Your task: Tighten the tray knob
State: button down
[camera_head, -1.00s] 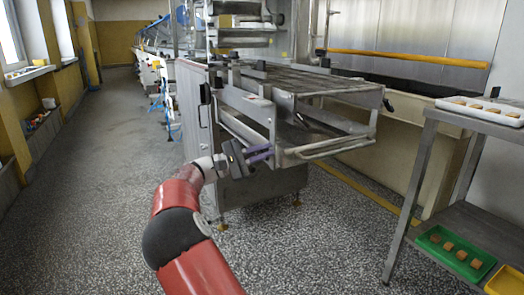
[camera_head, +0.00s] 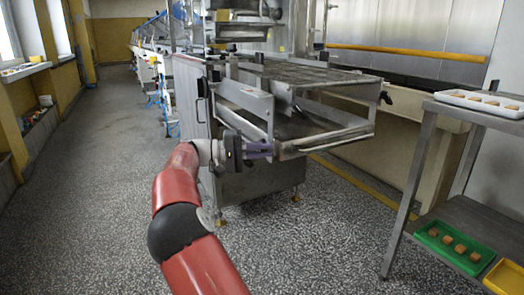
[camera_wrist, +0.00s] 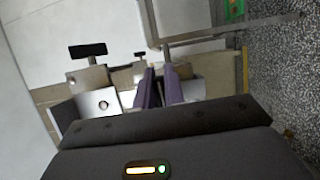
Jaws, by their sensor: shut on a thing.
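My gripper (camera_head: 268,149) is at the near left lower corner of the metal tray frame (camera_head: 325,142) on the steel machine. Its purple fingers are shut on the tray knob, which they almost wholly hide in the head view. In the wrist view, the fingers of my gripper (camera_wrist: 160,75) point at the frame and lie close together, with a narrow gap between them. The knob itself cannot be made out clearly there.
A black T-shaped handle (camera_wrist: 88,50) stands left of the fingers in the wrist view. A steel rack (camera_head: 425,165) at right holds a white tray (camera_head: 450,99), a green tray (camera_head: 421,237) and a yellow tray (camera_head: 494,284). The speckled floor at left is clear.

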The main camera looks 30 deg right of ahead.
jog(key=shift+w, duration=0.2)
dwell(0.4)
jog(key=c, duration=1.7)
grip_release()
jog(key=shift+r, duration=0.1)
jog(key=shift+c, duration=0.2)
jog(key=shift+o, duration=1.3)
jog(key=shift+w+d+f, duration=0.1)
jog(key=shift+w+f, duration=0.05)
jog(key=shift+f, duration=0.05)
jog(key=p+v, duration=0.1)
jog(key=v, duration=0.6)
jog(key=shift+a, duration=0.4)
jog(key=shift+w, duration=0.1)
